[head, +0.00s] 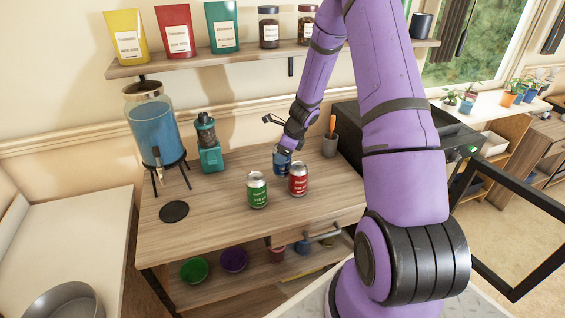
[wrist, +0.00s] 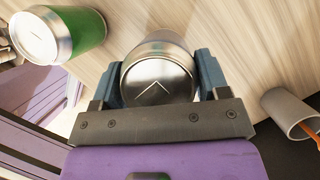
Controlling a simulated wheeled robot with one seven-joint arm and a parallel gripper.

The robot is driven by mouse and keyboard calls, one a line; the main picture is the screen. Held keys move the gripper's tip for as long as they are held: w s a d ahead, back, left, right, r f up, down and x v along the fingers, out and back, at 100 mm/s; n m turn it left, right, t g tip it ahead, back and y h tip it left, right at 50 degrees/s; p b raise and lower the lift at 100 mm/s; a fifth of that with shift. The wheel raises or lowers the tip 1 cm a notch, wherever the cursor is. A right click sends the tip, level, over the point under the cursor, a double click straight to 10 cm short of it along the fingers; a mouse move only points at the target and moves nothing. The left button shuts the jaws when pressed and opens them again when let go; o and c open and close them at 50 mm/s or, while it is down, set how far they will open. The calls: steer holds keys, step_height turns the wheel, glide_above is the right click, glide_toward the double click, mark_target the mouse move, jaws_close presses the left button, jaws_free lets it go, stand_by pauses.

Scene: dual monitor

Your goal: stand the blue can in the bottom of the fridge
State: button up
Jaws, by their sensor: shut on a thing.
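The blue can (head: 281,161) is on the wooden table behind the red can, partly hidden by my gripper and the red can. In the wrist view the can (wrist: 158,75) shows its silver top between the two fingers. My gripper (head: 283,153) is shut on it; in the wrist view the fingers (wrist: 157,78) press on both its sides. I cannot tell whether the can still touches the table.
A green can (head: 257,190) and a red can (head: 298,179) stand just in front. A grey cup (head: 330,146) stands to the right, near a black appliance (head: 375,125) with an open door frame (head: 508,225). A drinks dispenser (head: 155,128) stands left. A shelf (head: 190,63) hangs above.

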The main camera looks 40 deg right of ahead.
steer(key=shift+f, duration=2)
steer(key=shift+f, duration=0.3)
steer(key=o, duration=1.1)
steer(key=shift+s+f, duration=0.15)
steer(key=shift+s, duration=0.1)
